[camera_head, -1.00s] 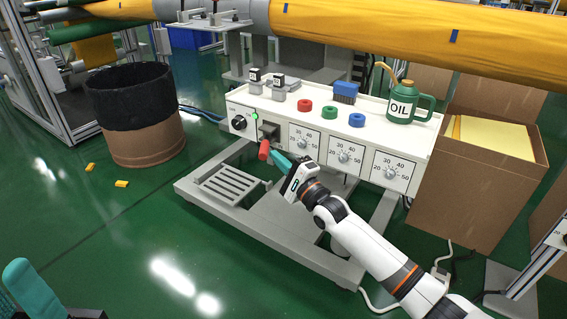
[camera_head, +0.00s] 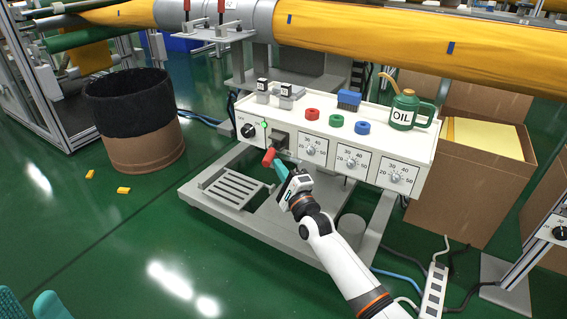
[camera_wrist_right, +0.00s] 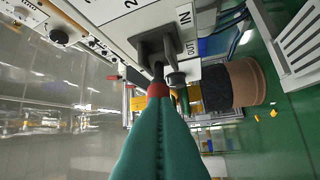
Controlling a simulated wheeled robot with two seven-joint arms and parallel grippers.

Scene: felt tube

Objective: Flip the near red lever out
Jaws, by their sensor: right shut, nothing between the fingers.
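The near red lever (camera_head: 268,157) sticks out from a dark slot in the machine's front panel, at the panel's left part. In the right wrist view its red grip (camera_wrist_right: 158,90) shows just beyond my fingertips, its dark shaft running to the slot, near the IN and OUT labels. My right gripper (camera_head: 280,168) is shut and empty, its teal tips at the lever's grip; whether they touch it I cannot tell. In the wrist view the shut fingers (camera_wrist_right: 160,125) hide part of the grip. My left gripper (camera_head: 32,305) shows only at the bottom left corner, its teal fingertips apart.
The panel holds a black knob (camera_head: 248,130) and several dials. A green oil can (camera_head: 404,112) and coloured rings stand on top. Two other red levers (camera_head: 220,8) sit behind, by the yellow roll (camera_head: 400,40). A cardboard box (camera_head: 465,190) stands right. Floor in front is clear.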

